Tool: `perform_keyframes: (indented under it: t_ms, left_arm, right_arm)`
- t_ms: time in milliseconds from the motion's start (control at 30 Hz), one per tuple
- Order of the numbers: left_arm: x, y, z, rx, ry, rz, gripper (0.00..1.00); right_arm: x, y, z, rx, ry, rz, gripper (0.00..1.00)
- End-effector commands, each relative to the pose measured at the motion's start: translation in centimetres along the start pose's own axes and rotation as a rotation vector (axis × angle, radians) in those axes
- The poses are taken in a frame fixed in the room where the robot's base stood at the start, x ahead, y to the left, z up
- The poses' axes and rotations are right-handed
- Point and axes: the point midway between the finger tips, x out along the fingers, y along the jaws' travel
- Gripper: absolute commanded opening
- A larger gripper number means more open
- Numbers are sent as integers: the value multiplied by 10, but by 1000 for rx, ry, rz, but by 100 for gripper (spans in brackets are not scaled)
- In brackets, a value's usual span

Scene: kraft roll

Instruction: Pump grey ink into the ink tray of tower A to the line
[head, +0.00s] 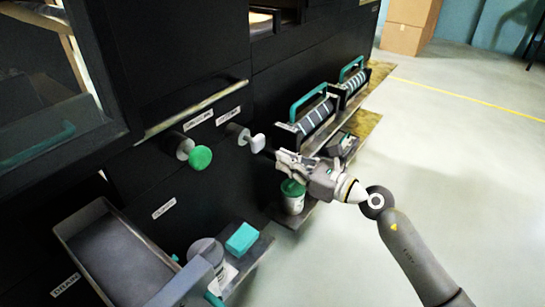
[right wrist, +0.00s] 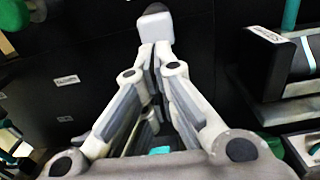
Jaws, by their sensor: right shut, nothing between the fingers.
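The black machine front (head: 215,75) carries a round green knob (head: 200,157) and a pale, squarish push knob (head: 257,143) on a short stem. My right gripper (head: 274,155) is shut and empty, its tips close to the pale knob. In the right wrist view the pale knob (right wrist: 155,22) is just beyond the closed fingertips (right wrist: 156,55); I cannot tell whether they touch. An open grey tray (head: 72,232) sticks out at lower left. Its inside looks grey; no ink line can be made out. I cannot tell which part is tower A's ink tray. My left gripper is not in view.
A green-lidded tub (head: 293,197) stands below my right gripper. A grey-lidded tub (head: 206,252) and a teal block (head: 242,239) sit on a low shelf. Two teal-handled roller units (head: 314,122) (head: 352,86) stand along the machine. The pale floor (head: 445,150) to the right is clear.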

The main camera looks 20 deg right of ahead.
Motion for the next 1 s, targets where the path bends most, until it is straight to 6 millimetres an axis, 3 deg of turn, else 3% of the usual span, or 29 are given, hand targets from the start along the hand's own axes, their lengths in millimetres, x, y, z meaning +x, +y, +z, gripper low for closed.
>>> perform_keyframes:
  t_ms: [200, 400, 1000]
  left_arm:
    - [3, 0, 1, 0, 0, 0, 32]
    - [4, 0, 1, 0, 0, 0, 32]
    - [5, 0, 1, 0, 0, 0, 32]
  right_arm:
    - [-36, 1, -2, -1, 3, 1, 0]
    - [-53, 0, -1, -1, 2, 1, 0]
    - [-56, 1, 0, 0, 1, 1, 0]
